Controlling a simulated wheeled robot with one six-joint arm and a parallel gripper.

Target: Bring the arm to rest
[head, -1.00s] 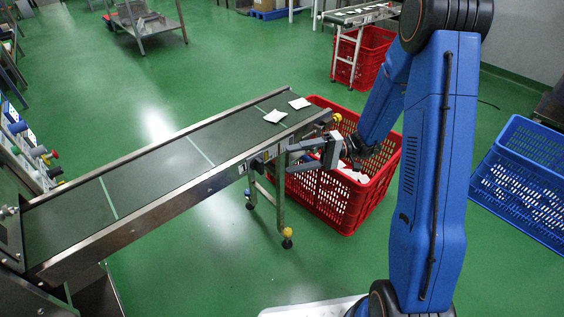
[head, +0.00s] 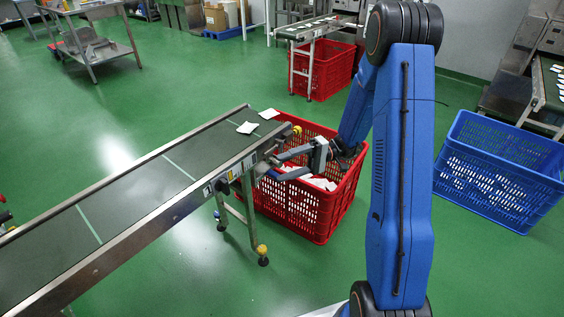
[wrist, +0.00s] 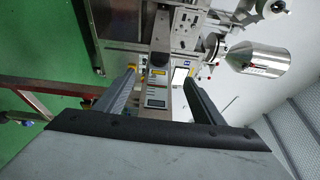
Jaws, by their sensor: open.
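My gripper (head: 283,166) is open, with its two grey fingers apart and nothing between them. In the head view it is over the near red crate (head: 322,212), close to the side of the conveyor (head: 150,217) near its far end. My blue arm bends down to it from the upper right. In the wrist view the fingers of my gripper (wrist: 160,88) point toward a steel machine (wrist: 185,30) with a metal cylinder beside it.
The red crate holds several white packets (head: 318,183). A blue crate (head: 500,180) stands on the right. Another red crate (head: 322,72) is under a far conveyor (head: 318,27).

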